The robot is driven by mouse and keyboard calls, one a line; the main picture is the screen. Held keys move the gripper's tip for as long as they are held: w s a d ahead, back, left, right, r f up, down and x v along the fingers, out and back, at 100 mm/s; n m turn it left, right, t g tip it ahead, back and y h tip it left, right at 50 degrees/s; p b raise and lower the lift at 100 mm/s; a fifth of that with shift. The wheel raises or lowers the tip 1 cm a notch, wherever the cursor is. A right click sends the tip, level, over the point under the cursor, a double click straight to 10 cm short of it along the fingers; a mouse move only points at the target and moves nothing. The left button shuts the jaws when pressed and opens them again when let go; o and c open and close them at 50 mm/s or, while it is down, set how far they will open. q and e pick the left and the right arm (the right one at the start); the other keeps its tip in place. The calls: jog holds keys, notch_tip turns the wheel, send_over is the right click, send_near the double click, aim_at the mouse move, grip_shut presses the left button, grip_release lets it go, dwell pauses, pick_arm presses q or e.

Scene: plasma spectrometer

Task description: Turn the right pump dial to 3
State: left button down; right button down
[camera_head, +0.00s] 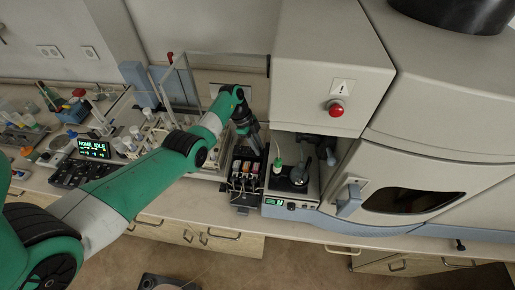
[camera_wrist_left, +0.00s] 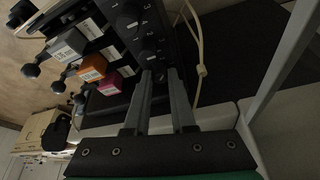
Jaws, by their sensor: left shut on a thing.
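The black pump (camera_head: 243,194) stands in the middle of the head view, with its coloured cassettes towards the front of the bench. In the left wrist view its dark panel (camera_wrist_left: 165,25) carries round black dials with white numbers. One dial (camera_wrist_left: 127,18) and a second dial (camera_wrist_left: 148,57) show clear of the fingers. My left gripper (camera_wrist_left: 160,75) is shut on the dial at the magenta end of the row, the right pump dial. The fingertips mostly hide that dial, and its setting cannot be read. In the head view my left gripper (camera_head: 250,140) is just behind the pump. My right gripper is not in view.
Grey (camera_wrist_left: 68,45), orange (camera_wrist_left: 92,67) and magenta (camera_wrist_left: 110,85) cassettes sit beside the panel. A pale tube (camera_wrist_left: 198,50) runs close to the fingers. The large spectrometer (camera_head: 440,130) stands right of the pump; a glass-sided rack (camera_head: 175,85) stands to the left.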

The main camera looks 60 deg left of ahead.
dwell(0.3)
pick_arm(q)
jog(key=c, duration=0.8)
grip_release()
jog(key=shift+o, duration=0.2)
